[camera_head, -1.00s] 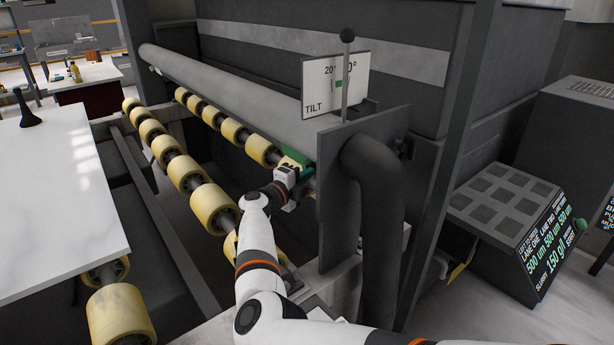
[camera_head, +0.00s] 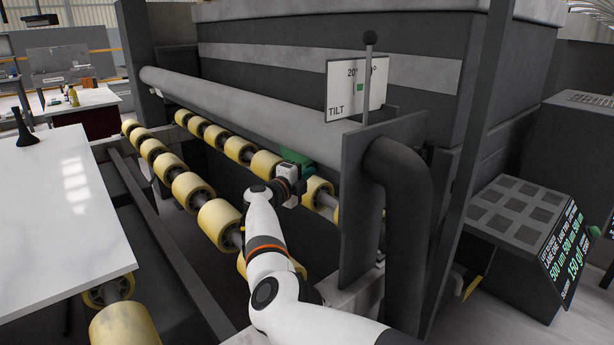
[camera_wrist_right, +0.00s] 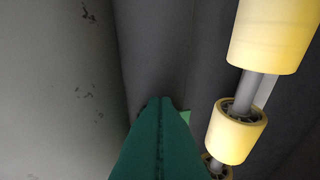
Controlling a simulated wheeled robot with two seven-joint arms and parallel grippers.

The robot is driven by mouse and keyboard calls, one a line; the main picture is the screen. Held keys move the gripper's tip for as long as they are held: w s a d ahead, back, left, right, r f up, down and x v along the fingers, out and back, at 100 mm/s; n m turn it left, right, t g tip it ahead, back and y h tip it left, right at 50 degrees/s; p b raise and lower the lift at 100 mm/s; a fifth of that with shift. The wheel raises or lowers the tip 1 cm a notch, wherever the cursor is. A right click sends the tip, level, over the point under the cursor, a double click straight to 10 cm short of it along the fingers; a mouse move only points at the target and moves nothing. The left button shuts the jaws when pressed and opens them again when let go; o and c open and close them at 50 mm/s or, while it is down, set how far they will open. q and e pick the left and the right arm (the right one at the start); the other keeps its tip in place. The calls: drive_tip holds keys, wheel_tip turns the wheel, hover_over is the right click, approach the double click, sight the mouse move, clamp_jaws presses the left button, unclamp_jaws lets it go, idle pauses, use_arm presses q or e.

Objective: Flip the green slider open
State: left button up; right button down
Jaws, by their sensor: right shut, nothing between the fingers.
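In the head view a green piece (camera_head: 294,155), which looks like the green slider, lies beside the upper row of yellow rollers, just below the long grey pipe. My right gripper (camera_head: 305,169) is at its right end, its teal fingers close to it; I cannot tell if they touch. In the right wrist view the teal fingers (camera_wrist_right: 162,103) are together with nothing between them. A small brighter green patch (camera_wrist_right: 186,117) shows just right of the fingertips; most of it is hidden behind them. My left gripper is not in view.
The grey pipe (camera_head: 240,102) runs above the yellow rollers (camera_head: 240,150). A grey upright plate (camera_head: 370,190) with a thick bent pipe (camera_head: 408,190) stands right of my gripper. A TILT sign (camera_head: 356,88) and a lever (camera_head: 368,70) rise above it. A white slab (camera_head: 65,210) lies left.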

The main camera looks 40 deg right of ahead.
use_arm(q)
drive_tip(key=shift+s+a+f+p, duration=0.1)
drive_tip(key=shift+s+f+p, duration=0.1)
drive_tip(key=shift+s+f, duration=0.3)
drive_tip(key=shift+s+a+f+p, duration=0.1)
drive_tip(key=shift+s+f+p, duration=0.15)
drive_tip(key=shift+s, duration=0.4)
use_arm(e)
drive_tip(key=v, duration=0.7)
drive_tip(key=shift+a, duration=0.3)
